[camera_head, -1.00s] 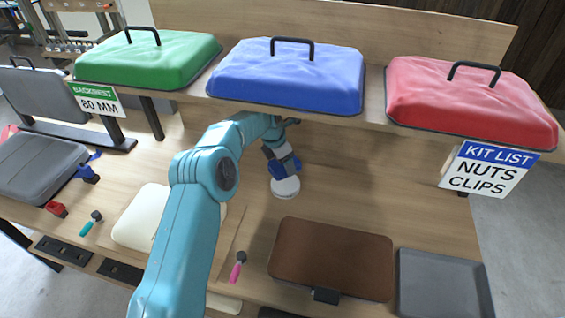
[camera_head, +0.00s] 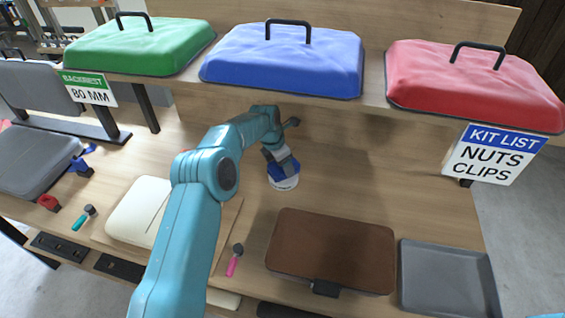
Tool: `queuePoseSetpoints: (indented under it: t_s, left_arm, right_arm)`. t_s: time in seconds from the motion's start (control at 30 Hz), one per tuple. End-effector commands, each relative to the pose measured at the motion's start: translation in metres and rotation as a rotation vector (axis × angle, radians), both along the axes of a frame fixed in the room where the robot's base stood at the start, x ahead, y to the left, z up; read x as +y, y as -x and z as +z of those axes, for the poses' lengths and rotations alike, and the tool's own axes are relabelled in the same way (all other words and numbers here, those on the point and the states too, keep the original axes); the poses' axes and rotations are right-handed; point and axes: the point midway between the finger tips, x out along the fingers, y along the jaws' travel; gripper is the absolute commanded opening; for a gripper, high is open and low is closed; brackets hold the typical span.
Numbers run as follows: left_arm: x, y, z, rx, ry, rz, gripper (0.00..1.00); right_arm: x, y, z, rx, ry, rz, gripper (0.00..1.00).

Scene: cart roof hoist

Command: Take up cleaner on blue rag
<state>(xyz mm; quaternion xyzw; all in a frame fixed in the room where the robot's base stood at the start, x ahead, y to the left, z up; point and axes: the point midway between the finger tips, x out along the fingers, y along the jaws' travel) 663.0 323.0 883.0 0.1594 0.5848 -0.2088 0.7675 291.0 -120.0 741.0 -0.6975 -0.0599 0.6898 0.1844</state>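My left gripper (camera_head: 278,156) reaches under the shelf at the middle of the bench and points down. It appears shut on the blue rag (camera_head: 284,169), a small blue bundle at its fingertips; the fingers are small and partly hidden. The rag is down at a round white dish (camera_head: 284,184) on the bench, which seems to be the cleaner. The rag covers much of the dish's top and seems to touch it. My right gripper is not in view; only a sliver of that arm shows at the bottom right edge.
Green (camera_head: 140,48), blue (camera_head: 283,62) and red (camera_head: 470,88) covers sit on the shelf above the arm. A brown pad (camera_head: 332,250) and a grey tray (camera_head: 450,278) lie front right. A cream cushion (camera_head: 138,212) and a pink-handled tool (camera_head: 234,262) lie nearer.

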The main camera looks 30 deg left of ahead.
Motion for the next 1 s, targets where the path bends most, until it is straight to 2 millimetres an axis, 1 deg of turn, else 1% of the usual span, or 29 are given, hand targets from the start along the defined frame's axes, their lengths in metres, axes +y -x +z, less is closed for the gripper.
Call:
queuePoseSetpoints:
  t_s: [1.0]
  left_arm:
    - [-0.0001, 0.0001, -0.0097, 0.0, 0.0, 0.0, 0.47]
  right_arm:
    - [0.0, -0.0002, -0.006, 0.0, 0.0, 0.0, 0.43]
